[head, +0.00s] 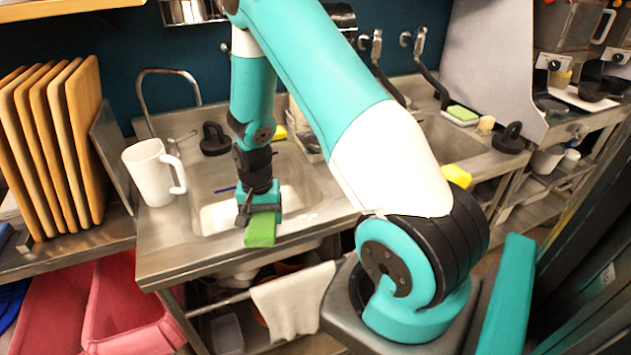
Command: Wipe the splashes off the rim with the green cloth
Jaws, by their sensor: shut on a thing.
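My gripper (259,207) points down over the front part of the left sink and is shut on the green cloth (260,231). The cloth looks like a small folded block and sticks out toward the front of the counter, over or at the sink's front rim (215,240). I cannot tell whether it touches the metal. The rim is shiny steel, and no splashes can be clearly told from its reflections. My arm hides part of the sink's right side.
A white mug (152,175) stands left of the sink, in front of the tap (168,75). Wooden boards (85,140) stand at the far left. A pale towel (295,300) hangs below the counter. A second sink (450,138) lies behind my arm at the right.

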